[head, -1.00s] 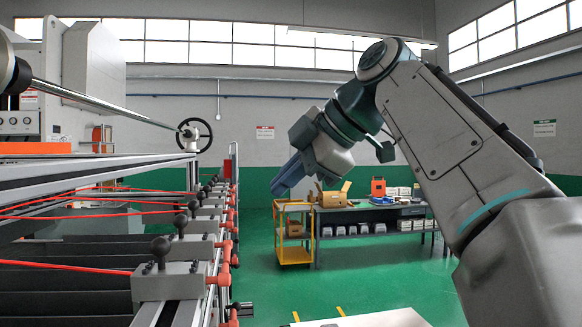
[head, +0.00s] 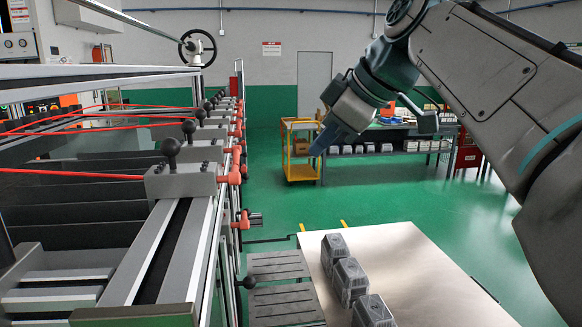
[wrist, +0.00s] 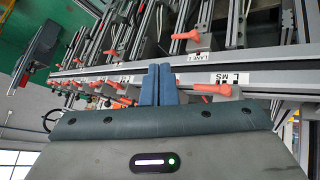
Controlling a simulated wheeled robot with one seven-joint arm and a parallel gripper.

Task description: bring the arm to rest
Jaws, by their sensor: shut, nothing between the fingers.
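My arm reaches in from the right of the head view, bent at a high elbow. My gripper (head: 320,148) hangs from it, pointing down and left, in the air above the green floor. In the wrist view the two blue fingers of my gripper (wrist: 158,84) lie side by side with no gap and hold nothing. Beyond them in the wrist view is the machine's rail (wrist: 120,75) with orange-handled clamps. The fingers appear apart from it.
A machine with black-knobbed clamps (head: 180,180) fills the left. A yellow cart (head: 301,170) and a workbench (head: 385,150) stand at the back. Green floor between is clear.

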